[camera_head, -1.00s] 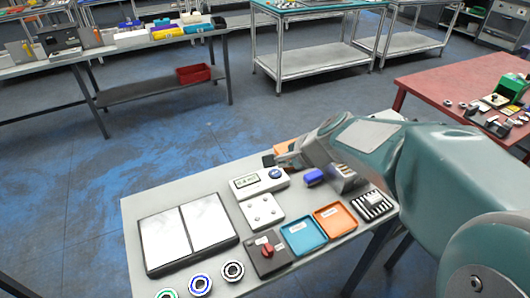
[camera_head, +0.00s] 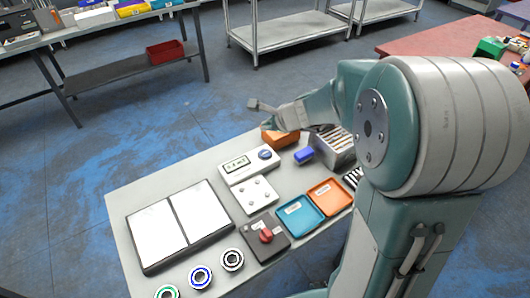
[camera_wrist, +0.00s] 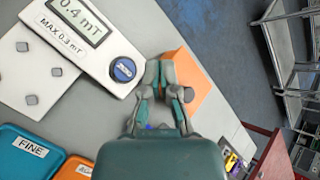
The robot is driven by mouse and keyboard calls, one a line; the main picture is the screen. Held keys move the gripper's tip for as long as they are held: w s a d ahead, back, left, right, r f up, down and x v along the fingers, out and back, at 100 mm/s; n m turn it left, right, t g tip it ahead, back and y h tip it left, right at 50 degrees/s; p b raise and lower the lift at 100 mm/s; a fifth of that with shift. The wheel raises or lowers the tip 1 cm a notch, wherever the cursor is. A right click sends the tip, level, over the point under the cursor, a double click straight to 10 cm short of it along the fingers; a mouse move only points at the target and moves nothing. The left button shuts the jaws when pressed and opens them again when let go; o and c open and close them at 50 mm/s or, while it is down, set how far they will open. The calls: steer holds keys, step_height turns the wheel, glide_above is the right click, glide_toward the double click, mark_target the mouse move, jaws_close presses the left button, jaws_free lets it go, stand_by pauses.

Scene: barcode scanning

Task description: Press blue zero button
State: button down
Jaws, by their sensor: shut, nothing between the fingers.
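The blue zero button (camera_head: 264,154) is a round knob at the right end of a white meter (camera_head: 240,168) with a display, on the grey table. In the wrist view the button (camera_wrist: 123,70) is fully visible, just left of the fingers, and the display (camera_wrist: 80,18) reads 0.4 mT. Below the display the meter is marked MAX 0.3 mT. My gripper (camera_wrist: 160,70) is shut and empty, its fingertips to the right of the button and apart from it. In the head view my gripper (camera_head: 258,106) is beyond the meter and appears raised above the table.
An orange block (camera_head: 280,137) lies close to the button's right, under my gripper. A blue block (camera_head: 304,155), a metal slotted box (camera_head: 335,150), a white plate with studs (camera_head: 258,196) and teal (camera_head: 299,216) and orange (camera_head: 329,194) trays stand nearby.

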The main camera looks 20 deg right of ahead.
mark_target(262, 150)
steer(key=shift+a+f, duration=0.1)
steer(key=shift+f, duration=3.85)
steer(key=shift+f, duration=0.35)
steer(key=shift+s+f, duration=0.1)
steer(key=shift+f, duration=0.3)
steer(key=shift+r, duration=0.85)
steer(key=shift+r, duration=2.5)
